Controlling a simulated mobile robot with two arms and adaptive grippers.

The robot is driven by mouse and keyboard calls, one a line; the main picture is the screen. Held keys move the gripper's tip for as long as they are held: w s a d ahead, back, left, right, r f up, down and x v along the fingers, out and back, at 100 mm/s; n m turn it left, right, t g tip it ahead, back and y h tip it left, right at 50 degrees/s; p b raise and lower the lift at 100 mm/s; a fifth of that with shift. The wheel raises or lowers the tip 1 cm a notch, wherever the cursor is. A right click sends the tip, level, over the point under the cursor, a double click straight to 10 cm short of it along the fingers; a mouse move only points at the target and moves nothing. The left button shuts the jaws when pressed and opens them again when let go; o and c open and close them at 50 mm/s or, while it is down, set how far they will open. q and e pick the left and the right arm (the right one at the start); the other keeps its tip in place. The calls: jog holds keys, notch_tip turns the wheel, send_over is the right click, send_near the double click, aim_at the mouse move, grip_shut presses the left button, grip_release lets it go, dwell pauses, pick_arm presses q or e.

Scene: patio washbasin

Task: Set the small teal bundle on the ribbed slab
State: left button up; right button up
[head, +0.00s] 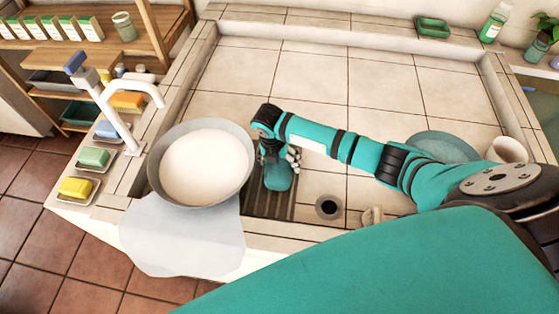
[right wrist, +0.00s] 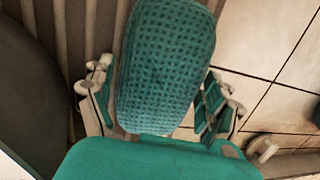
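The small teal bundle (head: 278,177) is a soft, dimpled, rounded piece over the dark ribbed slab (head: 270,207), right of the large basin. In the right wrist view the bundle (right wrist: 165,65) fills the middle, with the slab's ribs (right wrist: 85,25) behind it on the left. My right gripper (head: 279,158) points down at the bundle. In the right wrist view its fingers (right wrist: 158,100) stand spread on both sides of the bundle, with narrow gaps showing. The bundle seems to lie on the slab, though its underside is hidden. My left gripper is not in view.
A grey basin (head: 152,170) with a white inside stands left of the slab, near a white tap (head: 118,115). A pale cloth (head: 180,235) hangs over the front edge. A drain hole (head: 328,207) and a teal plate (head: 445,146) lie right. The tiles behind are clear.

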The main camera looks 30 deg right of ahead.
jog(key=shift+r, duration=0.1)
jog(key=r, duration=0.5)
jog(key=a+r, duration=0.1)
jog(key=r, duration=0.1)
jog(key=shift+a+r+b, duration=0.1)
jog(key=shift+r+b, duration=0.15)
jog(key=shift+b, duration=0.05)
jog(key=shift+s, duration=0.1)
jog(key=shift+r, duration=0.1)
